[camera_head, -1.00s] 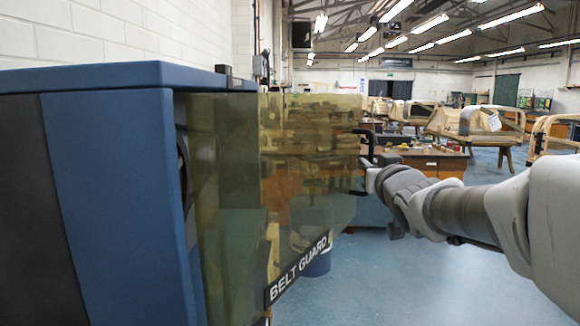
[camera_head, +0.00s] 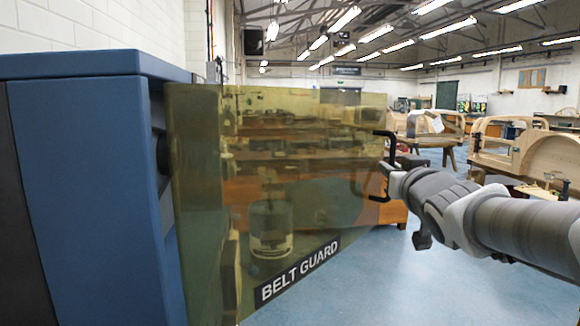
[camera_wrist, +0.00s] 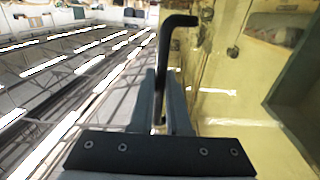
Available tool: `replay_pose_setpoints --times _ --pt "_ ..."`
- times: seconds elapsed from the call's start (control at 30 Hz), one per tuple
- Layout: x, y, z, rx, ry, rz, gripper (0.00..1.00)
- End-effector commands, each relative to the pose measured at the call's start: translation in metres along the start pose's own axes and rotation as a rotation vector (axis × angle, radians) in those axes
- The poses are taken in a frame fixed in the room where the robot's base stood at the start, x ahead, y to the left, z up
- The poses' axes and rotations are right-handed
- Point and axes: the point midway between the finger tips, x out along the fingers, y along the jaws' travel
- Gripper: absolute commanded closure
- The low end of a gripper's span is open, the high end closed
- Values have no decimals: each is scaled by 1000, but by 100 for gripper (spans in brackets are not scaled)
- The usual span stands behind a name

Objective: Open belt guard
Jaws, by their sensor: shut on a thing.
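The belt guard (camera_head: 300,200) is a see-through yellow panel with a dark "BELT GUARD" label (camera_head: 300,270) near its lower edge. It stands swung out at an angle from the blue cabinet (camera_head: 85,190). A black bar handle (camera_head: 391,150) is on its outer right end. My gripper (camera_head: 388,170) is at this handle. In the wrist view my gripper (camera_wrist: 160,110) is shut on the black handle (camera_wrist: 165,60), with a finger on either side, and the yellow guard (camera_wrist: 230,90) fills the right. The fingertips are small and partly hidden in the head view.
A white brick wall (camera_head: 100,25) stands behind the cabinet. Wooden body frames (camera_head: 550,155) and benches stand at the back right. The blue floor (camera_head: 420,275) is clear in front of the guard and below my arm.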

Motion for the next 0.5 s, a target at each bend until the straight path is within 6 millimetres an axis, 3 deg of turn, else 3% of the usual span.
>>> replay_pose_setpoints --times 0.5 --pt "-37 27 0 0 4 114 100"
